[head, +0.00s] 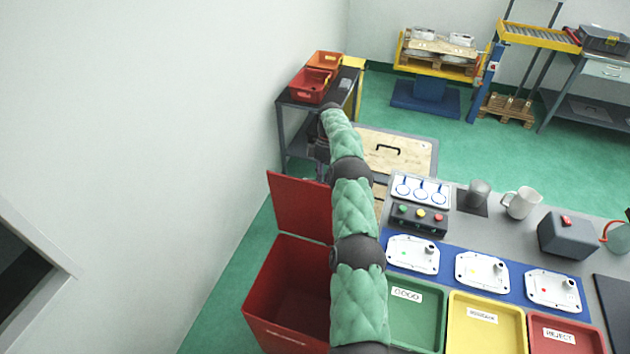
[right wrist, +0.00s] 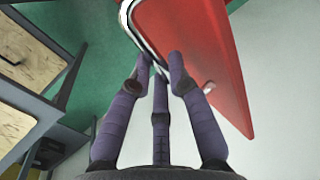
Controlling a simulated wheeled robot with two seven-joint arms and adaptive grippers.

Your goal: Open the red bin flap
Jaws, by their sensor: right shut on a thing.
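The red bin (head: 262,292) stands on the floor at the left of the bench, its top uncovered and its dark inside showing. Its red flap (head: 298,205) stands raised at the bin's far side, partly behind my right arm. In the right wrist view the flap (right wrist: 208,60) fills the upper right, with a pale bar or rim (right wrist: 138,28) along its edge. My right gripper (head: 318,146) is mostly hidden beyond the arm. In the wrist view its purple fingers (right wrist: 160,66) are shut on the flap's edge by the pale bar. My left gripper is not in view.
A white wall runs along the left. Green (head: 418,310), yellow (head: 485,325) and red (head: 565,336) trays lie right of my arm, below several white castings on a blue mat. A dark shelf (head: 300,100) with red crates stands behind the bin.

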